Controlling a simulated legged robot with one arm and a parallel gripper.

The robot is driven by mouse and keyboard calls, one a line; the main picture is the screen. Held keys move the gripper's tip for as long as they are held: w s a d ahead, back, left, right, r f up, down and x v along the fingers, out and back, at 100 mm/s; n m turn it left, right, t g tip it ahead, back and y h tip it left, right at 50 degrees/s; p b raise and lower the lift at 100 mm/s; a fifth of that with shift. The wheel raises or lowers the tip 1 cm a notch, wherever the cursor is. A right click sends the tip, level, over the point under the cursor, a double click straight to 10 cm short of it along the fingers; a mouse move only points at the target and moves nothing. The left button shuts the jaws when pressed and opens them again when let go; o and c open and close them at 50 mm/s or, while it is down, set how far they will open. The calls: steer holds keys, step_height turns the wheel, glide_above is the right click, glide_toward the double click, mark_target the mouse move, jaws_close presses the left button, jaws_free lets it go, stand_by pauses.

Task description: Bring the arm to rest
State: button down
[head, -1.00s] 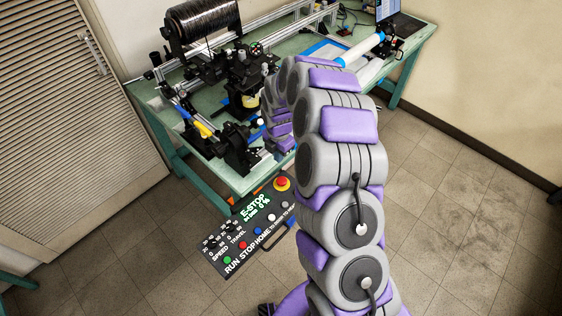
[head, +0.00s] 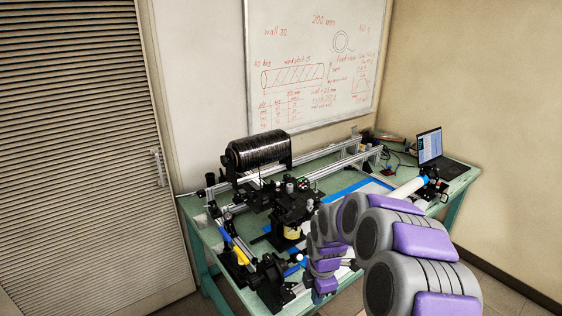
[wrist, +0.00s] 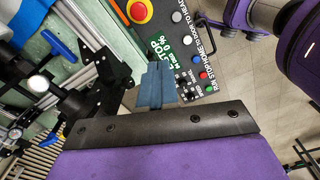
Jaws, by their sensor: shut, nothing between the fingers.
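My arm, grey with purple pads, reaches from the lower right of the head view over the front of the green table (head: 205,232). Its gripper end is mostly hidden behind the arm's own links in that view. In the wrist view my gripper (wrist: 157,68) shows blue-grey fingers pressed together with nothing between them. The fingers point toward the control panel (wrist: 168,62), which has a red and yellow E-stop button (wrist: 138,11). The panel lies beyond the fingertips, and I cannot tell the gap.
The winding machine carries a black tow spool (head: 258,150). A white tube (head: 400,190) lies toward the laptop (head: 441,150) at the right. A whiteboard (head: 315,60) hangs behind, and a louvred door (head: 70,150) stands at left. Black machine parts (wrist: 95,80) are close beside my gripper.

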steer(key=s+d+r+m, duration=0.2)
steer(key=s+r+m, duration=0.4)
steer(key=s+r, duration=0.35)
steer(key=s+d+r+m+g, duration=0.1)
steer(key=s+r+m, duration=0.1)
steer(key=s+m, duration=0.5)
steer(key=s+d+r+m, duration=0.1)
steer(key=s+r+m, duration=0.2)
steer(key=s+m, duration=0.5)
steer(key=s, duration=1.1)
steer(key=shift+s+r+g, duration=0.25)
steer(key=shift+r+g, duration=0.05)
steer(key=shift+g, duration=0.1)
steer(key=shift+d, duration=0.15)
